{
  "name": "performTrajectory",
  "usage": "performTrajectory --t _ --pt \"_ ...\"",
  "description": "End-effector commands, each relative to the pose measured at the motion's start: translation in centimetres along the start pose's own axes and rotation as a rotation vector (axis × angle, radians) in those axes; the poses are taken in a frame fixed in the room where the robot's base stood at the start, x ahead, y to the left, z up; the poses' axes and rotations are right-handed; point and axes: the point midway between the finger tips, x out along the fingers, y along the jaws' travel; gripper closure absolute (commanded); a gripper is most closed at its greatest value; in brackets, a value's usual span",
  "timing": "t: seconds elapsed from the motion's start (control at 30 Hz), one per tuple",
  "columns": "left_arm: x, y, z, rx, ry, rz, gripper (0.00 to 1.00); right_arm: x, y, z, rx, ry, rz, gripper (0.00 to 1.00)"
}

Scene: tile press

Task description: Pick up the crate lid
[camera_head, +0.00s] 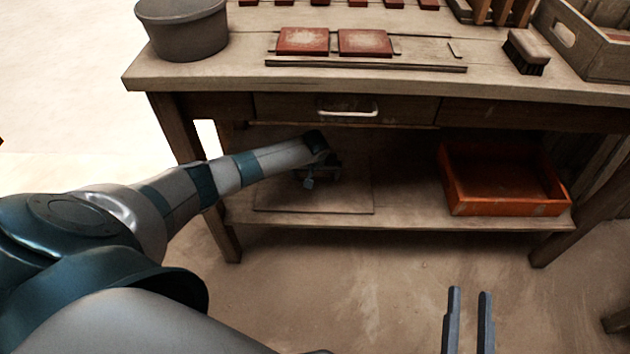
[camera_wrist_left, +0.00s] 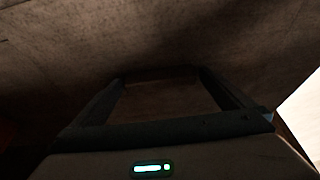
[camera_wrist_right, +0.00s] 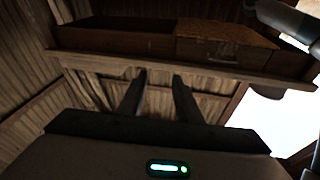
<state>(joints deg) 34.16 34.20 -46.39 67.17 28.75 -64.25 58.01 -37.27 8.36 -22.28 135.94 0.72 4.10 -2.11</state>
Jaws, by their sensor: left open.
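A thin flat wooden board that looks like the crate lid (camera_head: 350,197) lies on the lower shelf of the bench, left of the orange crate. My left gripper (camera_head: 316,179) reaches in under the bench top and is over the board, partly hiding it. In the left wrist view its fingers (camera_wrist_left: 160,82) are spread wide with nothing seen held between them. That view is dark, and I cannot tell whether the fingers touch the board. My right gripper (camera_head: 468,292) is low in front of the bench, its two fingers apart and empty.
The orange crate (camera_head: 505,209) stands on the right of the lower shelf (camera_head: 400,215). The bench top (camera_head: 220,78) and a drawer with a pale handle (camera_head: 347,112) overhang the shelf. A grey bucket (camera_head: 183,32), tiles and a brush (camera_head: 527,50) are on top. The floor in front is clear.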

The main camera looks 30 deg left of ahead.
Motion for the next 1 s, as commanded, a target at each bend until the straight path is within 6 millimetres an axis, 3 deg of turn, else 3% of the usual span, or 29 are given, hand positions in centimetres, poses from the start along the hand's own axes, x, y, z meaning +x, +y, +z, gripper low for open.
performTrajectory --t 0.23,0.4,0.47,1.0 --pt "-0.01 0.02 0.02 0.0 0.0 0.0 0.02 0.01 0.02 0.0 0.0 0.0 0.0 0.69" --pt "-0.01 0.01 0.03 0.0 0.0 0.0 0.43 0.01 0.03 -0.02 0.0 0.0 0.0 0.69" --pt "-0.09 0.05 -0.12 0.0 0.002 0.001 0.55 0.02 0.03 -0.04 0.0 0.0 0.0 0.69" --pt "-0.89 0.05 -0.44 0.0 0.002 0.001 0.55 0.08 0.31 0.92 0.002 -0.057 0.005 0.69"
